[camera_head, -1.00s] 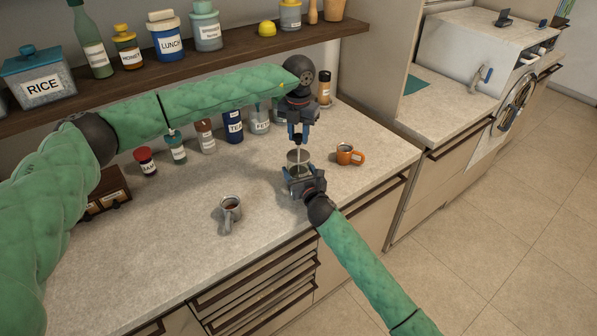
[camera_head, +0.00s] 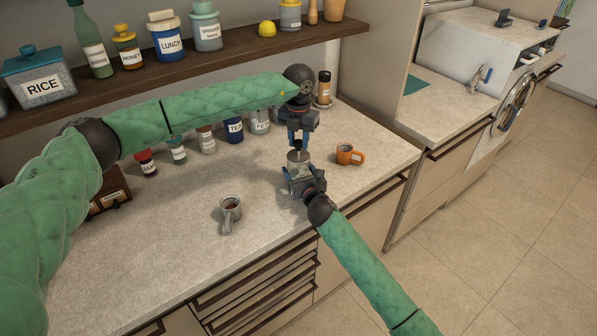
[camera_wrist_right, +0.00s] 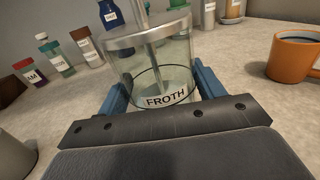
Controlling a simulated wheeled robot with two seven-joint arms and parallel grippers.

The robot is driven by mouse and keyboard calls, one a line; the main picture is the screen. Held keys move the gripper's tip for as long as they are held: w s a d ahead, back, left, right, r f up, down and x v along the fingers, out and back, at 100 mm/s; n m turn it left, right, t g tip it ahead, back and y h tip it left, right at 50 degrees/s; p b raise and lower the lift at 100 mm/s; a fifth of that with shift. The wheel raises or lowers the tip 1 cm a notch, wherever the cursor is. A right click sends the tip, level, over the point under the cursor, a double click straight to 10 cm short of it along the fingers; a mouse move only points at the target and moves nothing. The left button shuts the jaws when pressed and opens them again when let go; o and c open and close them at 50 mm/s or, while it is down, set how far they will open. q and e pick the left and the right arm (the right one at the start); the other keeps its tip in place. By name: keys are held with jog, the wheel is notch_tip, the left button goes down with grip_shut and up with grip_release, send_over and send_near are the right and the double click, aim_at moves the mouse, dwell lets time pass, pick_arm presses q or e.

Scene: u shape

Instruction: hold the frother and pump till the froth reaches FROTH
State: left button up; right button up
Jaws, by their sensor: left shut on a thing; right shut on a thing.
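The frother (camera_head: 298,158) is a clear glass jar with a metal lid and a thin plunger rod, standing on the counter. My right gripper (camera_head: 300,180) is shut around the jar's lower body from the front. In the right wrist view the frother (camera_wrist_right: 152,62) shows a dark ring line and a FROTH label (camera_wrist_right: 166,100), with the blue fingers of my right gripper (camera_wrist_right: 162,90) on both sides. A little whitish content shows low in the jar; its exact level is unclear. My left gripper (camera_head: 298,142) is above the jar, pointing down, shut on the plunger's top, close over the lid.
A grey mug (camera_head: 230,208) with dark liquid stands to the left, and an orange mug (camera_head: 346,155) to the right. A shelf (camera_head: 160,75) overhangs the rear. The front-left counter is clear.

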pick_arm(q)
jog(key=shift+f, duration=1.25)
jog(key=shift+a, duration=0.1)
jog(key=shift+r, duration=2.45)
jog(key=shift+f, duration=0.1)
jog(key=shift+f, duration=2.35)
